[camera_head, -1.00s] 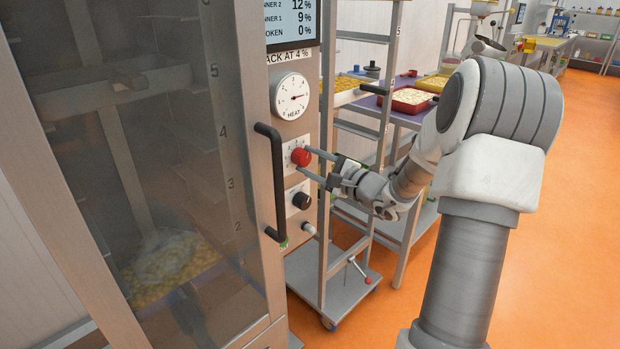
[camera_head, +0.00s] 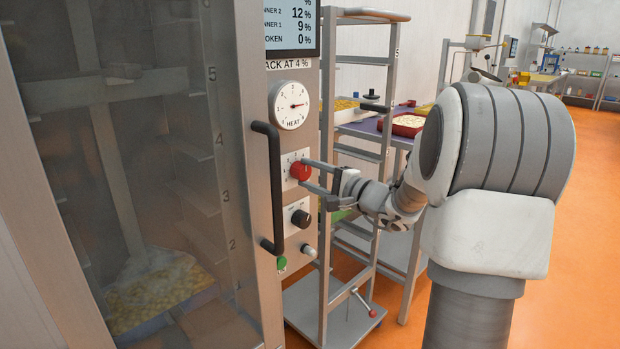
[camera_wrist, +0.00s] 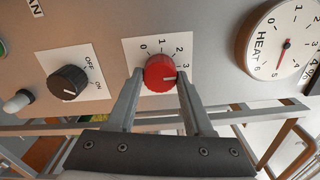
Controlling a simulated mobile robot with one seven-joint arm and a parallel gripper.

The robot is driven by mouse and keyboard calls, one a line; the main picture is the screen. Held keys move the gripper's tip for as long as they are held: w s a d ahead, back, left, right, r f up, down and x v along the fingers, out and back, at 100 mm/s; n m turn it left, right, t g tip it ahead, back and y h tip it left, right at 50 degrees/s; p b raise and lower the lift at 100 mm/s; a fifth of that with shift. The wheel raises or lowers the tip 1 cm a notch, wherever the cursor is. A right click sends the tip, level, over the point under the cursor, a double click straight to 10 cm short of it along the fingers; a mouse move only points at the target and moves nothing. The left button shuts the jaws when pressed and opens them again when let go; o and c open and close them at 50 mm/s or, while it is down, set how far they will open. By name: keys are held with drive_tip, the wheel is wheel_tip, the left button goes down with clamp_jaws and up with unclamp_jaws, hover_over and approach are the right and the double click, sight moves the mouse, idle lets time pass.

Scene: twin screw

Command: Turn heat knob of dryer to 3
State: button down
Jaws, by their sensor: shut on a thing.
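The dryer's red heat knob (camera_head: 300,170) sits on a white plate below the round heat dial (camera_head: 292,104). It also shows in the wrist view (camera_wrist: 159,70), with numbers 0 to 3 around it. Its white mark points right, toward the side of the 3; the exact alignment is hard to tell. My gripper (camera_wrist: 160,76) is shut on the knob, one finger on each side. In the head view my gripper (camera_head: 304,173) reaches the knob from the right.
A black on/off knob (camera_wrist: 68,83) and a green button (camera_head: 282,263) are close by. The dryer's black door handle (camera_head: 270,185) stands out left of the knob. A metal rack trolley (camera_head: 325,300) stands just right and behind. Orange floor is open at right.

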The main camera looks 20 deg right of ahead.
drive_tip(key=shift+c, duration=1.5)
unclamp_jaws()
drive_tip(key=p+v, duration=0.3)
drive_tip(key=v, duration=1.4)
drive_tip(key=shift+s, duration=0.25)
drive_tip(key=shift+d, duration=0.1)
